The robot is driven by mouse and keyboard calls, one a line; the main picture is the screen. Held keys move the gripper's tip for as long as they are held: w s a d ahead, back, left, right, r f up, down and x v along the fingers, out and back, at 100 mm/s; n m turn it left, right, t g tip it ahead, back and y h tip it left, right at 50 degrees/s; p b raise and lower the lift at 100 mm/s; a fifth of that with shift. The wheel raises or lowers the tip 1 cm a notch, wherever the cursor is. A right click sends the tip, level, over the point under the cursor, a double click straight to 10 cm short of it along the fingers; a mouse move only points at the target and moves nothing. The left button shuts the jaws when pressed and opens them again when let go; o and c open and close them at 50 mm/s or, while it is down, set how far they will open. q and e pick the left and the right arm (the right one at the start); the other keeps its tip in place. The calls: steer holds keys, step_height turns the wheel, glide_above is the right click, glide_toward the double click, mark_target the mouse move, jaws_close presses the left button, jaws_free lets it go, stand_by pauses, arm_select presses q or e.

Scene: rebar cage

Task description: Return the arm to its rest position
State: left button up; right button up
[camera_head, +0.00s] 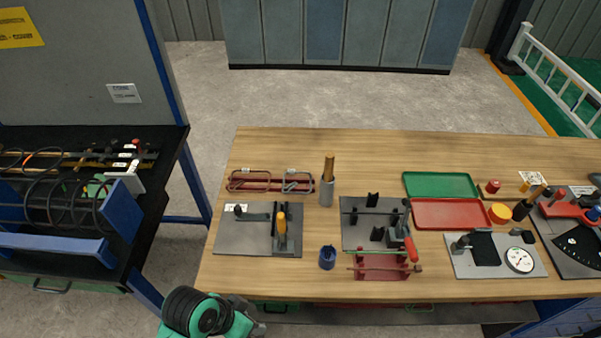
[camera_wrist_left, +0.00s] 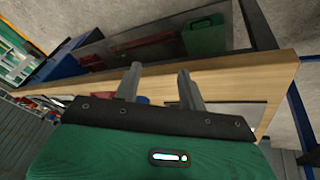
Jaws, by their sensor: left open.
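My left arm shows at the bottom of the head view, green with a black ringed joint. Its gripper (camera_head: 256,320) is low beside the front edge of the wooden workbench (camera_head: 300,288), partly cut off by the frame. In the left wrist view, the two grey fingers of my left gripper (camera_wrist_left: 159,72) stand apart with nothing between them. The bench edge (camera_wrist_left: 230,72) lies beyond the fingertips. My right gripper is in neither view.
The bench holds a plate with a yellow-handled clamp (camera_head: 281,225), a blue cup (camera_head: 327,257), a red rack (camera_head: 380,267), a green tray (camera_head: 440,184) and a red tray (camera_head: 452,214). A black side table (camera_head: 150,210) stands left. Floor shows between them.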

arm_select(q)
steer(key=s+a+r+n+t+y, duration=0.25)
steer(key=a+n+y, duration=0.2)
steer(key=a, duration=0.65)
step_height(320, 180, down, 38)
steer(key=s+g+b, duration=0.1)
steer(key=g+b, duration=0.1)
steer(key=b, duration=0.3)
steer(key=s+a+f+b, duration=0.2)
steer(key=s+f, duration=0.7)
steer(key=f, duration=0.3)
steer(key=s+a+f+g+b, duration=0.1)
steer(key=s+a+f+b, duration=0.1)
steer(key=s+f, duration=0.8)
steer(key=shift+s+f+b, duration=0.2)
steer(key=shift+f+b, duration=0.3)
steer(key=shift+f, duration=0.35)
steer(key=shift+d+g+h, duration=0.1)
steer(key=shift+g+h, duration=0.15)
